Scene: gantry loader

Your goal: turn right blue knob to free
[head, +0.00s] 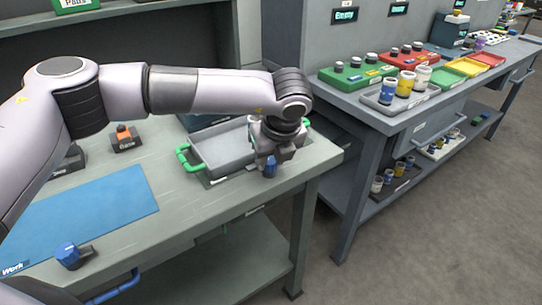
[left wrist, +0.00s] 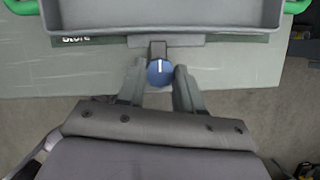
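The right blue knob (head: 270,168) sits at the front of the bench near its right corner, just in front of a grey tray. In the left wrist view the knob (left wrist: 160,73) is round, with a white mark pointing toward the tray. My left gripper (head: 268,158) is over the knob, pointing down. In the left wrist view the fingers of my left gripper (left wrist: 160,70) stand open on either side of the knob, very close to it; contact cannot be made out. Another blue knob (head: 70,255) is at the bench's left front. My right gripper is not in view.
The grey tray (head: 222,150) with green handles lies right behind the knob. A blue mat (head: 95,215) and an orange button (head: 124,134) are to the left. A side bench with jars (head: 388,92) and colored trays stands right, across a floor gap.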

